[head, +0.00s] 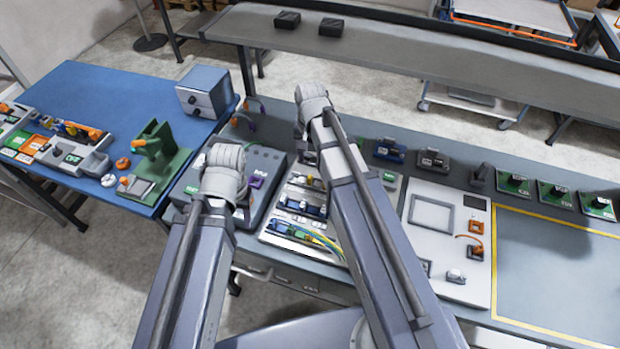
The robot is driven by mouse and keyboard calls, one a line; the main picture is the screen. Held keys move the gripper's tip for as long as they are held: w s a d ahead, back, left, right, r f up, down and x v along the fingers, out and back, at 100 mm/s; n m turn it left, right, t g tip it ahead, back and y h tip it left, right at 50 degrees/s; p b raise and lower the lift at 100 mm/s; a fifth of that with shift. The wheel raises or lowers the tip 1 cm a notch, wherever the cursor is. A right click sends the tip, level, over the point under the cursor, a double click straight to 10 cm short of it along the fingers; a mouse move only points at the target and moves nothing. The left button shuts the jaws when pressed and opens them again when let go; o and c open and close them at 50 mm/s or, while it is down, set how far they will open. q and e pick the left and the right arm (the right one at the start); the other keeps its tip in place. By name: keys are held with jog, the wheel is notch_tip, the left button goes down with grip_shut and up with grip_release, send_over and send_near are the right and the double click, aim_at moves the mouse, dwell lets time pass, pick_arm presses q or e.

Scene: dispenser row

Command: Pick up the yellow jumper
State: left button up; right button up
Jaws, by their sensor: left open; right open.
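Thin yellow wires (318,238), which look like the yellow jumper, lie at the front right of a light parts tray (270,237) on the grey bench. Green and blue pieces lie beside them, and my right arm covers part of this area. My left gripper (225,158) is above the grey box left of the tray. My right gripper (312,93) is farther back, over the bench's rear edge. Both are open and apart from the wires; their fingers are mostly hidden, and I see nothing held.
A yellow-outlined mat (555,265) is clear. A grey conveyor (400,60) runs behind.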

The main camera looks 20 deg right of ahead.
aim_at(310, 176)
notch_tip(310, 176, down, 2)
jog(key=shift+w+f+b, duration=0.15)
jog(key=shift+f+b, duration=0.1)
jog(key=shift+b, duration=0.7)
pick_arm(q)
notch_tip(310, 176, down, 8)
jog(key=b, duration=0.5)
jog(key=shift+w+r, duration=0.1)
jog(key=shift+r, duration=0.1)
pick_arm(e)
jog(key=f, duration=0.5)
jog(key=shift+s+a+f, duration=0.1)
jog(key=shift+s, duration=0.2)
pick_arm(q)
jog(key=shift+r, duration=0.1)
pick_arm(e)
grip_shut()
